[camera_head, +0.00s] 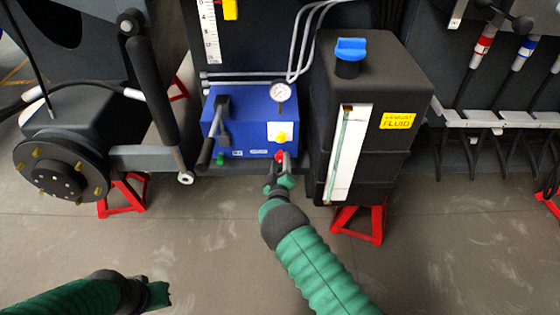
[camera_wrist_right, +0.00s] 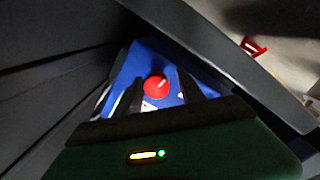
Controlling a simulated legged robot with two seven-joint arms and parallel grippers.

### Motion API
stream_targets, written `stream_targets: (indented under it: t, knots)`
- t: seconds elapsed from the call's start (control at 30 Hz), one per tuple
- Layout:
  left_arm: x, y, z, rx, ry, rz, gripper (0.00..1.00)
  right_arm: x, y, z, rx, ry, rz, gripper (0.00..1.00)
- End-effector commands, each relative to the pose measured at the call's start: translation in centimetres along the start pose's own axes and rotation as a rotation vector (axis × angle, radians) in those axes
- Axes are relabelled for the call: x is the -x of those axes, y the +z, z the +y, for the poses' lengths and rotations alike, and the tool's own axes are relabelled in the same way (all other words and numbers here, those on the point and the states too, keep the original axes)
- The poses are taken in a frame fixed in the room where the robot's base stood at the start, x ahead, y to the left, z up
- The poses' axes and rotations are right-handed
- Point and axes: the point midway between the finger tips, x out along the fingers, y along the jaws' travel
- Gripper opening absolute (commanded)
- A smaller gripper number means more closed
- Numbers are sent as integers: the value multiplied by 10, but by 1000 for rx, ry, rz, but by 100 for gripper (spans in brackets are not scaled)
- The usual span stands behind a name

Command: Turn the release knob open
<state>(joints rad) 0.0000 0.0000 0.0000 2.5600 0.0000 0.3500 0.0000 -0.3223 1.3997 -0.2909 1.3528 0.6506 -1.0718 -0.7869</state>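The red release knob (camera_head: 280,156) is on the front lower right of the blue hydraulic pump unit (camera_head: 240,140).
A black fluid tank (camera_head: 385,155) with a blue cap stands close at the right of the unit. A black lever (camera_head: 213,130) and a green knob (camera_head: 220,159) are at the unit's left. Red stands (camera_head: 122,197) are on the floor. The front floor is clear.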

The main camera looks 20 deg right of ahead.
Motion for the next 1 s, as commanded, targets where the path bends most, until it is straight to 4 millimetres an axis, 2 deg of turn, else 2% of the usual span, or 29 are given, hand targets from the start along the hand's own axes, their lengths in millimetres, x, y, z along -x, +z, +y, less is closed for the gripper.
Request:
stream_targets:
  t: [0.1,0.37,0.47,0.57,0.8,1.0]
  knots:
    - [0,0,0,0,0,0,0,0,-2,1,-1,2,4,56]
    - [1,0,0,0,0,0,0,-1,-5,4,-2,7,8,56]
    - [10,-2,0,0,0,0,0,6,-7,6,-2,6,7,56]
    - [28,-6,0,0,0,0,0,26,-10,9,1,4,7,56]
    - [68,-16,0,0,0,0,0,96,-9,7,2,2,6,56]
    - [86,-20,0,0,0,0,0,146,-5,4,2,3,6,56]
